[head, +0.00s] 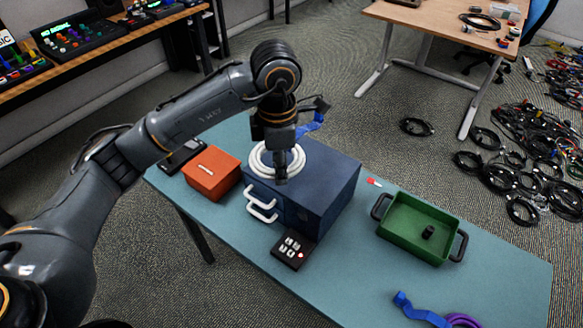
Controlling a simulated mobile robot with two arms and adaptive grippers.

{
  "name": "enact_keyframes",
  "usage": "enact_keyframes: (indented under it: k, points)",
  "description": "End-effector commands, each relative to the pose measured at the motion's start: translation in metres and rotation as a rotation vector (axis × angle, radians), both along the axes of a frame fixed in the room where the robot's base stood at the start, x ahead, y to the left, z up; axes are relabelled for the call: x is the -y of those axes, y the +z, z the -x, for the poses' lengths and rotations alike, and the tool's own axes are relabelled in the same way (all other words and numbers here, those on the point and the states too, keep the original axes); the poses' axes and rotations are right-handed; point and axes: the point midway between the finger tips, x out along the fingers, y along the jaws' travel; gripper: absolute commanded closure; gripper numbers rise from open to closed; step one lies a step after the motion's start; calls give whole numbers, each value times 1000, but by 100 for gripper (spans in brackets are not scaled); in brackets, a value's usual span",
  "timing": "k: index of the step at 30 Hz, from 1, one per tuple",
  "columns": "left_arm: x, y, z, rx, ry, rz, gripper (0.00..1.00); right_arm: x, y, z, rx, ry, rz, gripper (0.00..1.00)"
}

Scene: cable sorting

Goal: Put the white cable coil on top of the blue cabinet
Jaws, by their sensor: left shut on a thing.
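The white cable coil (262,162) is at the top of the blue cabinet (335,185), near its left front corner. I cannot tell whether it rests on the top or hangs just above it. My left gripper (281,175) points down at the coil and is shut on it; the gripper hides part of the ring. A blue strap (312,125) shows behind the gripper. The cabinet has white handles (262,205) on its front and stands on the teal table (460,265). My right gripper is out of view.
An orange box (212,173) stands left of the cabinet. A small black button box (293,250) sits in front of it. A green tray (413,226) holding a black item is to the right. A purple cable (462,320) lies at the near edge.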

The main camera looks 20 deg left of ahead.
Motion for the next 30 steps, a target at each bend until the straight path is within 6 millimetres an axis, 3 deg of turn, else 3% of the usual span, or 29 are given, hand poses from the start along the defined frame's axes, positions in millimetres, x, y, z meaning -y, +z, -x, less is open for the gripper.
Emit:
enact_keyframes:
  k: [3, 12, 20, 24, 30]
  points:
    - [-1, -8, -27, -2, 4, 0, 100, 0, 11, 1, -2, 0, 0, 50]
    - [-2, -58, -67, 0, 0, 0, 100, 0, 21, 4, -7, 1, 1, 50]
    - [-3, -72, -78, 1, -2, 0, 100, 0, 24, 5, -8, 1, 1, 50]
    - [-3, -92, -76, -3, -2, 0, 100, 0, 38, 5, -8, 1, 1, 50]
    - [-3, -101, -77, 4, -3, 1, 100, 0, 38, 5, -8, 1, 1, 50]
